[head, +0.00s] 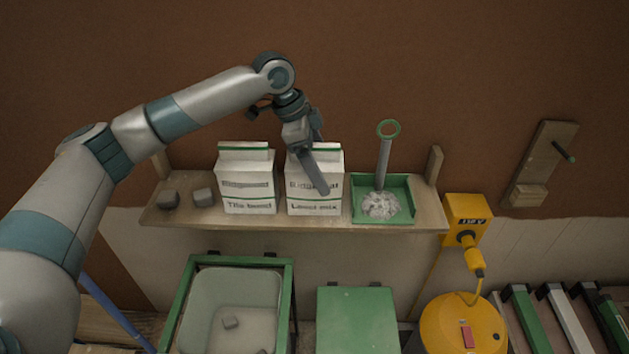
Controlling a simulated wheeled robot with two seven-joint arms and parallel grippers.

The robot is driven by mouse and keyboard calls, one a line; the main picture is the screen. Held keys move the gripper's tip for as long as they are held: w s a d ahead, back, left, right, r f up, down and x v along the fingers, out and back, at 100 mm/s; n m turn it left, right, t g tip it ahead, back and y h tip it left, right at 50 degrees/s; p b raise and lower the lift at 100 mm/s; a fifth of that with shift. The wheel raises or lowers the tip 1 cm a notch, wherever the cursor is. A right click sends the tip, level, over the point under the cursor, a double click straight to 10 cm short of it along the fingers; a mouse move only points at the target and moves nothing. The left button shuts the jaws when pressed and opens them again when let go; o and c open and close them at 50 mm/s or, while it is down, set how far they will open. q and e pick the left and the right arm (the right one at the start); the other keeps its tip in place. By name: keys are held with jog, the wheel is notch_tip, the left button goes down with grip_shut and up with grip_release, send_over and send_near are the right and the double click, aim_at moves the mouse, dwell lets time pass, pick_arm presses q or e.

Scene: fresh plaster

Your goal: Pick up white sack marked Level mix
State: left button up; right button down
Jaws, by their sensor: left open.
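The white sack marked Level mix (303,202) stands upright on the wooden shelf (240,222), with a green stripe along its top. My left gripper (318,182) reaches down from above, in front of this sack in the picture. One long grey finger crosses the sack's face and hides part of its upper lettering. The other finger cannot be made out clearly. The gripper is open, and nothing shows held in it. Whether the finger touches the sack cannot be told. My right gripper is not in view.
A similar sack marked Tile bond (247,190) stands just left. A green tray (408,197) with white powder and an upright tool stands right. Small grey blocks (203,197) sit at the shelf's left end. Below are a tub (232,285), a green lid (357,318) and a yellow machine (462,325).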

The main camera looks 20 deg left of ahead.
pick_arm(q)
jog(key=shift+f+p, duration=0.15)
jog(key=shift+p, duration=0.15)
dwell(0.4)
jog(key=shift+c, duration=0.3)
jog(key=c, duration=2)
jog(key=shift+w, duration=0.1)
grip_shut()
